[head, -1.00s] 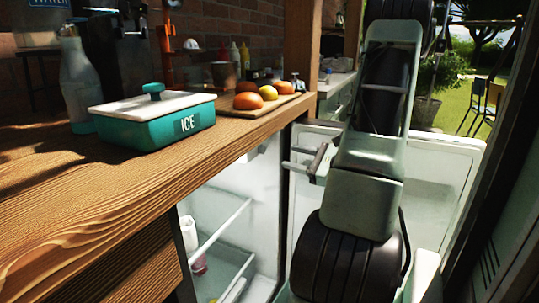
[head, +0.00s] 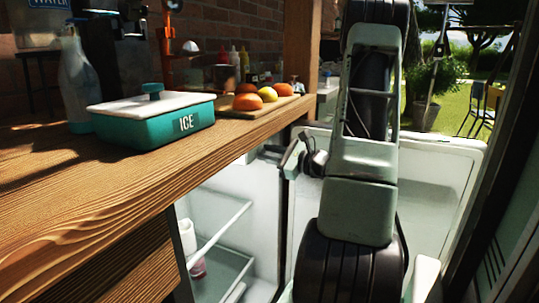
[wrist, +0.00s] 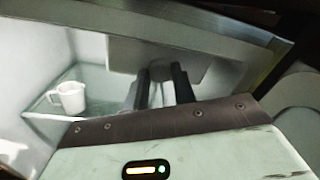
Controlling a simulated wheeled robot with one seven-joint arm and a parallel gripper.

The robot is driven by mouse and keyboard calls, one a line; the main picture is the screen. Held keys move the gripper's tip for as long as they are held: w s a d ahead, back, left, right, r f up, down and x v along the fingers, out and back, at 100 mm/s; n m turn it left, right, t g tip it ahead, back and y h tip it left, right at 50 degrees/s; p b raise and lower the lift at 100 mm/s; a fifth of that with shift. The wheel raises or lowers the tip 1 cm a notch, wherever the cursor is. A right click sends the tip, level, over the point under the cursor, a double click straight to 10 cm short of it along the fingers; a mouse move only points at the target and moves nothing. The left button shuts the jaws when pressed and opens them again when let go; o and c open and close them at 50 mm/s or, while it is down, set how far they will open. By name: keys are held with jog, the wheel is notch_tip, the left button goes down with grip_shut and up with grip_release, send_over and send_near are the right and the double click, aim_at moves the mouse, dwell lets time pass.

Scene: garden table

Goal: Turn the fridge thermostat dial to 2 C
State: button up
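The open fridge (head: 225,225) stands under the counter, its door swung out to the right. In the wrist view, a pale box-shaped housing (wrist: 125,52) hangs under the fridge's top. A light, rounded shape, perhaps the thermostat dial (wrist: 161,76), shows at the housing between my fingers. Its marks and setting cannot be read. My gripper (wrist: 161,90) has its two dark fingers apart and points at the housing; I cannot see contact with the dial. In the head view, my gripper (head: 277,156) reaches left into the fridge opening, just below the counter edge.
A white mug (wrist: 69,97) stands on a fridge shelf at the left in the wrist view. The wooden counter (head: 110,190) overhangs the fridge and holds a teal ice box (head: 150,125) and a fruit board (head: 275,106). The fridge door (head: 440,185) stands behind my arm.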

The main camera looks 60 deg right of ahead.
jog(key=shift+c, duration=1)
jog(key=shift+r+p, duration=0.1)
jog(key=shift+p, duration=0.4)
jog(key=shift+r+m+p, duration=0.15)
jog(key=shift+m+p, duration=0.55)
jog(key=shift+p, duration=0.15)
jog(key=m+p, duration=0.3)
jog(key=p, duration=0.2)
jog(key=shift+r, duration=0.15)
jog(key=m+p, duration=0.2)
jog(key=p, duration=0.1)
jog(key=m+p, duration=0.3)
jog(key=shift+g+y, duration=0.3)
jog(key=shift+f+m+p, duration=0.25)
jog(key=shift+m+p, duration=0.45)
jog(key=shift+p, duration=0.5)
jog(key=shift+f, duration=0.1)
